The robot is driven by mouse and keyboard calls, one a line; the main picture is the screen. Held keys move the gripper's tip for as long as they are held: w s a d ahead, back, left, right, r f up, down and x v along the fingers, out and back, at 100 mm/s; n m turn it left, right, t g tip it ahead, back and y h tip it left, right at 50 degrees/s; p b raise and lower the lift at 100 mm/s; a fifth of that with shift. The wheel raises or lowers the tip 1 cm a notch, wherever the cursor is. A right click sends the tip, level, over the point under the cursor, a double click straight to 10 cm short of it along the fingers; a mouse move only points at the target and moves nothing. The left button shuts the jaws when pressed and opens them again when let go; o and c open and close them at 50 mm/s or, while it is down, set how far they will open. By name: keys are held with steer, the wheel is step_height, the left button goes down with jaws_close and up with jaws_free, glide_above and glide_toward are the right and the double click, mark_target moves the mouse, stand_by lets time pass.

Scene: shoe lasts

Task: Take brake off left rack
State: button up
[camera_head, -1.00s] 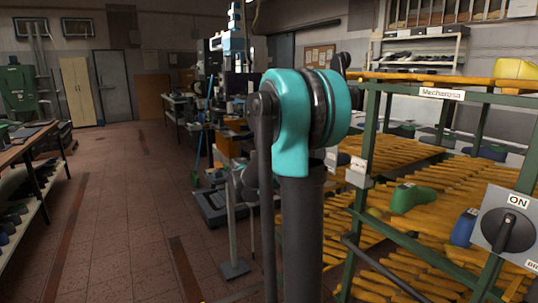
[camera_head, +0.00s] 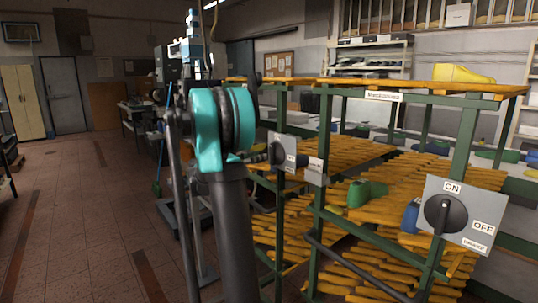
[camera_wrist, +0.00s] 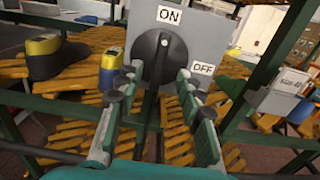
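A grey switch panel (camera_head: 290,147) stands at the left end of the green rack frame in the head view. In the wrist view the same kind of panel (camera_wrist: 205,28) fills the top middle, with labels ON above and OFF to the right. Its black knob (camera_wrist: 150,52) stands upright, pointing to ON. My gripper (camera_wrist: 155,86) is open, with one finger on each side of the knob's lower part; I cannot tell whether they touch it. In the head view my gripper is mostly hidden behind my arm.
A second switch panel (camera_head: 474,217) with ON and OFF labels is on the nearer right rack post (camera_head: 462,150). A grey box (camera_wrist: 278,94) sits right of my gripper. Open floor (camera_head: 80,220) lies at left.

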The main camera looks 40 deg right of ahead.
mark_target(271, 152)
steer(key=d, duration=0.6)
steer(key=shift+w+d, duration=0.25)
steer(key=shift+d, duration=0.15)
steer(key=shift+c, duration=0.6)
jaws_close()
